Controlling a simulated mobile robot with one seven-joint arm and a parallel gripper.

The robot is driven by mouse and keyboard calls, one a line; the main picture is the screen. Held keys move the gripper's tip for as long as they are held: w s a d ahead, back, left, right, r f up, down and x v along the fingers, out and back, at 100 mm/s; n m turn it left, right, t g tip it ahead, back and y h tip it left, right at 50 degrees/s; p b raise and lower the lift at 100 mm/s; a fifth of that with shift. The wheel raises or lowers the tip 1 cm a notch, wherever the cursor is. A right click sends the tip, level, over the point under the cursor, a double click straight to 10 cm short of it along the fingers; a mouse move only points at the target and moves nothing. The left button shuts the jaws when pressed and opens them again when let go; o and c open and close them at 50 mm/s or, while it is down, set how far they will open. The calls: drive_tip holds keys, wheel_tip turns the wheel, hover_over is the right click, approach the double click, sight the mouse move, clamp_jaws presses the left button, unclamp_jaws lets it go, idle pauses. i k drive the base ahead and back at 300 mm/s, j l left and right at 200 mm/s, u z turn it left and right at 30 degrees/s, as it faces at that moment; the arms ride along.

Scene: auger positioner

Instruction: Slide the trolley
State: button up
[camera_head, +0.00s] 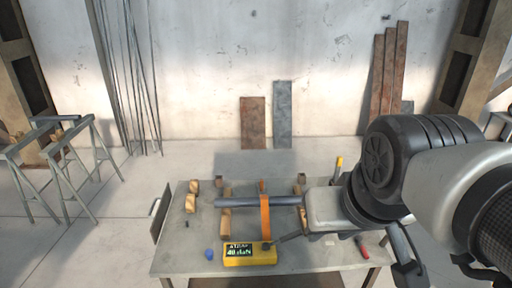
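No thing in the head view can be surely told as the trolley. A grey table (190,255) stands in front of me, with a dark upright panel and a pale handle (155,207) at its left end. On it a dark grey rod (240,202) lies across wooden blocks (225,223), with an orange strap (265,222) around it. A yellow box with a lit display (250,262) sits at the near edge. My arm comes in from the right, and its pale end part is over the right of the rod.
A blue object (209,254), a yellow-handled tool (338,168) and a red-handled tool (362,248) lie on the table. Grey trestles (75,165) stand at the left. Metal plates (253,123) and rusty planks (388,75) lean on the back wall.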

sight(236, 236)
drive_tip(key=i+l, duration=0.1)
drive_tip(key=l, duration=0.2)
drive_tip(key=i+l, duration=0.15)
drive_tip(key=l, duration=0.15)
drive_tip(key=i+l, duration=0.1)
drive_tip(key=l, duration=0.25)
drive_tip(key=i+l, duration=0.1)
drive_tip(key=l, duration=0.2)
drive_tip(key=z, duration=0.05)
